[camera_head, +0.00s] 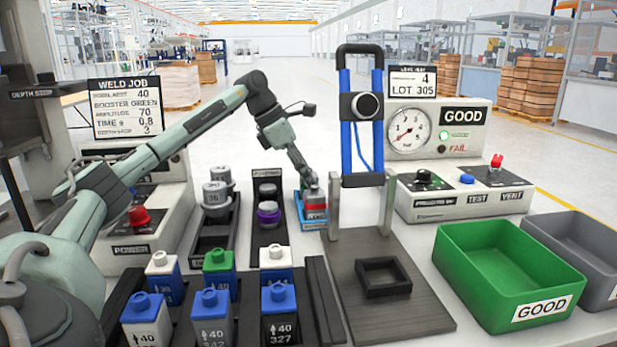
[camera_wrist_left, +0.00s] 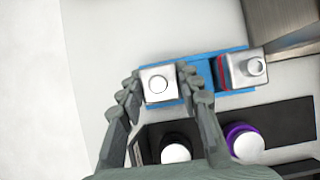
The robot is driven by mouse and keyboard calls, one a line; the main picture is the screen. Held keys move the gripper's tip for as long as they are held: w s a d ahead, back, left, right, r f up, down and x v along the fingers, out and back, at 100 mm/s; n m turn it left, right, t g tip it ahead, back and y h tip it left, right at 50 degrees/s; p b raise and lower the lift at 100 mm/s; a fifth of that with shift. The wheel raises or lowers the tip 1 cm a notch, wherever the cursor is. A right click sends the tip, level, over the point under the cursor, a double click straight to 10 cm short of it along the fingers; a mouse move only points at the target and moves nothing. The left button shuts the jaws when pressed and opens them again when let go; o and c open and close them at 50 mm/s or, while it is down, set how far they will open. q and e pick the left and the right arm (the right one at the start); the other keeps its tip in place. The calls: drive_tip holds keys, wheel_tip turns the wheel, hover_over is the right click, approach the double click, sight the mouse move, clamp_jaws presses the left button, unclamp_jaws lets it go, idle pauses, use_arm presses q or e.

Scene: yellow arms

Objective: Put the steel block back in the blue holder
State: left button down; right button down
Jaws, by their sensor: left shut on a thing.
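I cannot tell whether the block is seated or slightly above. In the head view the blue holder (camera_head: 312,225) stands behind the dark racks, with my left gripper (camera_head: 309,186) right over it. The steel block is not clearly visible there. My right gripper is not in view.
A red-banded block (camera_wrist_left: 240,68) stands at the holder's other end. A dark rack (camera_head: 268,236) with a purple-ringed piece is beside it. The blue-framed test stand (camera_head: 362,120) rises close on the right. A green bin (camera_head: 500,270) and several blue-and-white parts stand in front.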

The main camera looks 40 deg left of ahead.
use_arm(q)
drive_tip(key=c, duration=1.1)
unclamp_jaws()
drive_tip(key=shift+o, duration=0.2)
drive_tip(key=shift+r, duration=0.15)
drive_tip(key=v, duration=1.2)
drive_tip(key=shift+d, duration=0.1)
